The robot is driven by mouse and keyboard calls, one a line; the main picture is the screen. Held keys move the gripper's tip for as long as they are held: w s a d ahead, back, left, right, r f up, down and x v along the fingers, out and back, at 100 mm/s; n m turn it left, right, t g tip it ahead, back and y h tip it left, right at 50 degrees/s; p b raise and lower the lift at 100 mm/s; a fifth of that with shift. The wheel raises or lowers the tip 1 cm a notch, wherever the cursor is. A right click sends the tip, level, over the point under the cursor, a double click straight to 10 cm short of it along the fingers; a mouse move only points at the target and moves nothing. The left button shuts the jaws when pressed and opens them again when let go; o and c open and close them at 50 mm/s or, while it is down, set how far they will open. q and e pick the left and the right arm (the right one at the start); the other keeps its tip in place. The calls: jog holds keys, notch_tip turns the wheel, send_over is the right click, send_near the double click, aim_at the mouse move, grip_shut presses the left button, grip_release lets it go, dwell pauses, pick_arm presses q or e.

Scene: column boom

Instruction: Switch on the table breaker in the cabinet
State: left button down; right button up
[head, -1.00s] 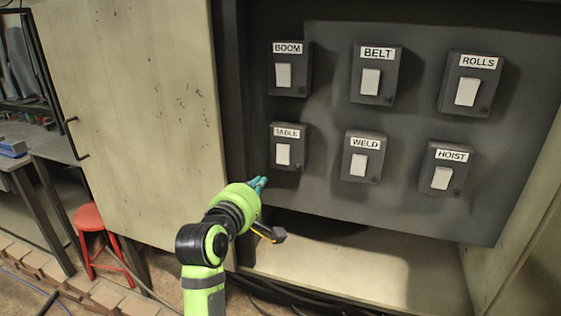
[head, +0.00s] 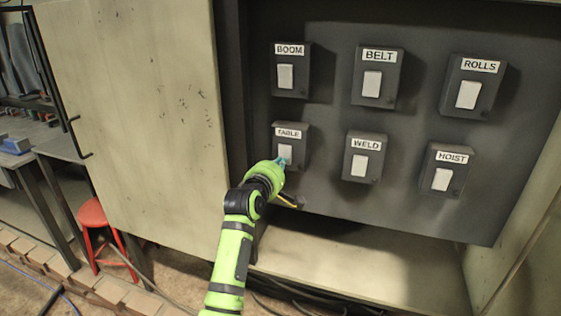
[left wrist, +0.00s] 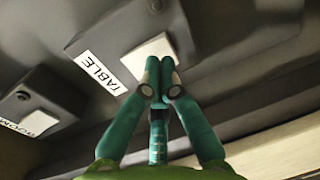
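The table breaker (head: 290,134) is a dark box labelled TABLE at the lower left of the cabinet panel. Its white rocker (head: 286,152) shows just above my gripper. My left gripper (head: 281,161) is at the lower part of this rocker. In the left wrist view the teal fingers (left wrist: 160,78) are closed together with nothing between them. Their tips are at the edge of the white rocker (left wrist: 150,56), beside the TABLE label (left wrist: 101,72). I cannot tell whether they touch it. My right gripper is not in view.
The BOOM (head: 291,70), BELT (head: 378,78), ROLLS (head: 472,86), WELD (head: 363,157) and HOIST (head: 446,170) breakers share the panel. The cabinet door (head: 135,110) stands open at the left. A red stool (head: 93,215) is beyond it.

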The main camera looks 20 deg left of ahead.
pick_arm(q)
jog(key=shift+w, duration=0.4)
